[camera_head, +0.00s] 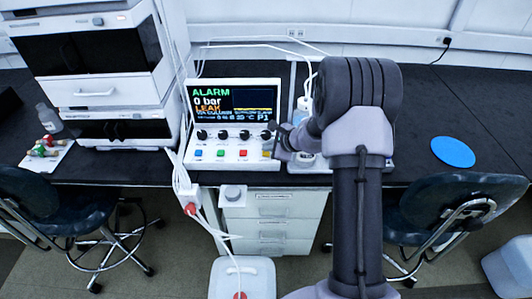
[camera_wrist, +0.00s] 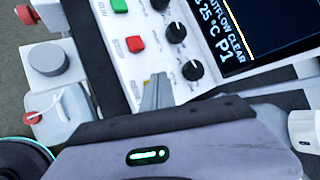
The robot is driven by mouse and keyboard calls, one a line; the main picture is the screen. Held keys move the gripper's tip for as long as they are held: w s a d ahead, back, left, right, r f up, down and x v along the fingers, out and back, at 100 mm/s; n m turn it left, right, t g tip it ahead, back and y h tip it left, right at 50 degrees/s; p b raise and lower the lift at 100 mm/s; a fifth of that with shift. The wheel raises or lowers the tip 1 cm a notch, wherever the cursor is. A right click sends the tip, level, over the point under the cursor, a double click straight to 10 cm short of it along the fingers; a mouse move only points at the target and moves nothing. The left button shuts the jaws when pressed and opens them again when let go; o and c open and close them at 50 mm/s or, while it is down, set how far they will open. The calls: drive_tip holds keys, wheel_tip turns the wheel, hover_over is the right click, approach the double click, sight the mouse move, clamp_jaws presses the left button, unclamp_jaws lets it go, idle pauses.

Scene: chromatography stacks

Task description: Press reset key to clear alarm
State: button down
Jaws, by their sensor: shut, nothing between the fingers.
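The control unit (camera_head: 232,165) stands on the dark bench. Its screen (camera_head: 233,100) reads ALARM, 0 bar, LEAK; part of it shows in the wrist view (camera_wrist: 245,35). Below the knobs is a row of coloured keys, including a green key (camera_head: 220,153), a red key (camera_head: 243,153) and a yellow key (camera_head: 266,154). In the wrist view the red key (camera_wrist: 135,43) is clear. My gripper (camera_wrist: 157,82) is shut and empty, its tips over the yellow key, which they mostly hide. I cannot read that key's label or tell whether the tips touch it.
Black knobs (camera_wrist: 175,33) sit close beside the keys. A white box with a grey round knob (camera_head: 233,194) hangs at the bench front. White instrument stacks (camera_head: 100,90) stand left. The bench right of my arm is clear except for a blue disc (camera_head: 453,152).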

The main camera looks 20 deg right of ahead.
sight(268, 154)
drive_tip(key=shift+f+b, duration=0.45)
drive_tip(key=shift+b, duration=0.1)
idle(0.4)
drive_tip(key=shift+r, duration=0.15)
drive_tip(key=shift+r+p, duration=0.65)
drive_tip(key=shift+r, duration=0.15)
drive_tip(key=shift+r+p, duration=1.7)
drive_tip(key=shift+r, duration=0.8)
